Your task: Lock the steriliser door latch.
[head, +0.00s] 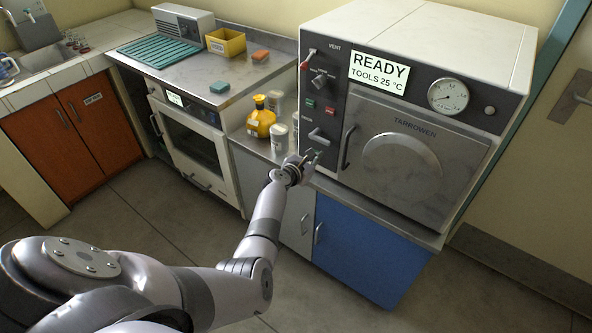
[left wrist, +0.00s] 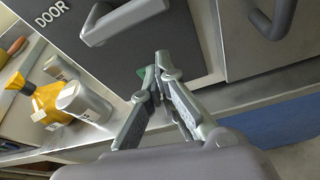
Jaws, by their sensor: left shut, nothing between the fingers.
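The steriliser (head: 400,170) stands on the counter at the right, its grey door (head: 410,128) looking closed. The grey door latch lever (head: 320,136) sits on the dark panel left of the door and lies roughly level. In the left wrist view the lever (left wrist: 125,20) is beside the word DOOR. A curved door handle (head: 347,147) is on the door's left edge. My left gripper (head: 312,156) is shut and empty, just below the lever and apart from it. Its fingertips (left wrist: 164,72) hide part of a small green spot on the panel. My right gripper is not in view.
A yellow bottle (head: 261,118) and several pale jars (head: 279,137) stand on the counter left of the steriliser, close to my left gripper. Above the lever are red and green buttons (head: 330,110) and a knob (head: 319,83). The floor in front is clear.

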